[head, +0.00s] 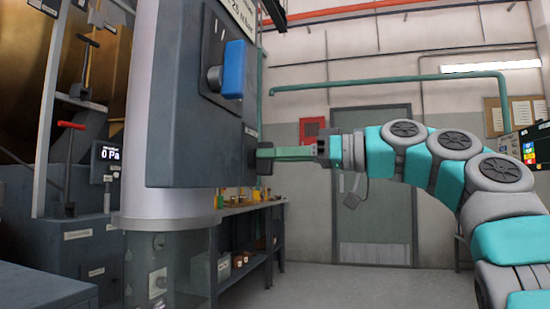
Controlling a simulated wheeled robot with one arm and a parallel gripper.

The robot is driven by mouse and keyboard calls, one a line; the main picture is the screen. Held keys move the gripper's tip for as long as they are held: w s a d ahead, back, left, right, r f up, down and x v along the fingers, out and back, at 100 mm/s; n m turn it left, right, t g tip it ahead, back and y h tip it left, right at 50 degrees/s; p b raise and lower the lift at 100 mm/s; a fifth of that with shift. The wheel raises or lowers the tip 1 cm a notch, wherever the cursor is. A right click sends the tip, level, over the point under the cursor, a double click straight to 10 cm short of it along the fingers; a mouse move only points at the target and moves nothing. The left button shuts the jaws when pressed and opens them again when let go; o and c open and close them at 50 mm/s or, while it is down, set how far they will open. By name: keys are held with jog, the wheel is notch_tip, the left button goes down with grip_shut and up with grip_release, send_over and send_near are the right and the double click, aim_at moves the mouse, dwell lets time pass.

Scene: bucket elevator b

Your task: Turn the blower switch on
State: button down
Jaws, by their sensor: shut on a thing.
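A grey control box (180,140) hangs in front of a pale column. It carries a large blue switch handle (233,69) on a dark plate on its face. A smaller dark knob (251,152) sits on its right side, below a small label (251,130) too small to read surely; it may be the blower switch. My gripper (264,153) reaches in from the right with its green fingers at this knob and is shut on it. The fingertips partly cover the knob, so its turned position cannot be told.
A display reading 0 Pa (106,153) and a red-handled lever (70,126) stand at the left. A workbench (245,206) with small items lies behind the box. The floor (345,285) before the grey door (372,215) is clear.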

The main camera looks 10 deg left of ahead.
jog(key=shift+a+m, duration=0.1)
jog(key=shift+m, duration=0.8)
jog(key=shift+w+f+m+p, duration=0.15)
jog(key=shift+m+p, duration=3.25)
jog(key=shift+m, duration=0.25)
jog(key=shift+w+f+m+p, duration=0.1)
jog(key=shift+f+m+p, duration=0.05)
jog(key=shift+m+p, duration=3.35)
jog(key=shift+m, duration=0.25)
jog(key=c, duration=0.8)
grip_release()
